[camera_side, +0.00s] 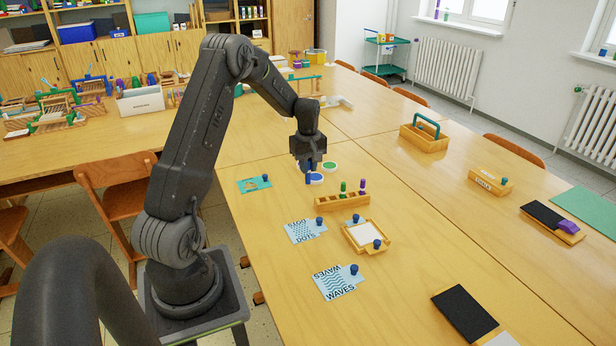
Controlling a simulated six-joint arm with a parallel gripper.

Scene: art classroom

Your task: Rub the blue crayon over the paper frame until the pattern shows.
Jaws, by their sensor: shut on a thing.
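My gripper (308,164) points down over the far part of the table and is shut on the blue crayon (308,179), whose lower end shows below the jaws. I cannot tell whether the crayon touches anything. The paper frame (353,245), a small wooden frame with a blue knob, lies nearer the camera and to the right, apart from my gripper. Its white paper (364,233) looks blank. A wooden crayon rack (329,203) stands between them, holding a green crayon (343,187) and a purple crayon (362,186).
Blue-knobbed cards lie on the table: a DOTS card (300,231), a WAVES card (335,284) and a teal card (252,185). Round blue (316,178) and green (330,167) pieces lie by my gripper. A black board (464,313) is at front right. Open tabletop surrounds the frame's right side.

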